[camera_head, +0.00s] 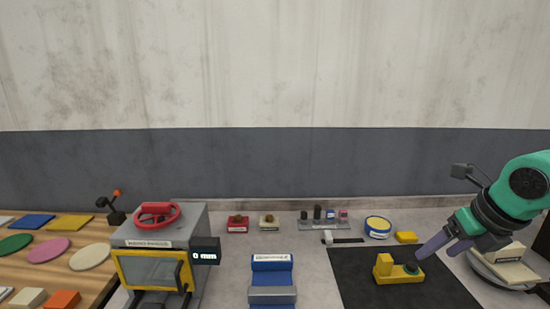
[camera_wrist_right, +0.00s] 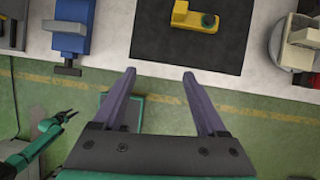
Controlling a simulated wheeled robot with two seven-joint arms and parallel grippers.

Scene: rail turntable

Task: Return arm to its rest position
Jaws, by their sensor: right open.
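My right gripper (camera_head: 440,246) is at the right of the head view, above the black mat, with its fingers pointing left and down. In the right wrist view its two purple fingers (camera_wrist_right: 158,74) stand apart with nothing between them, so it is open and empty. A yellow block fixture (camera_head: 398,270) with a dark green round part sits on the black mat (camera_head: 360,289); it also shows in the wrist view (camera_wrist_right: 183,17), beyond the fingertips and apart from them. A teal arm at the lower left of the wrist view (camera_wrist_right: 45,140) appears to be my left one; its jaw state is too small to tell.
A grey machine (camera_head: 140,235) with a red wheel and "0 mm" display stands left of centre. A blue vise (camera_head: 271,275) is in the middle. Coloured discs and plates lie on a wooden table at left. A round white device (camera_head: 483,277) stands right of the mat.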

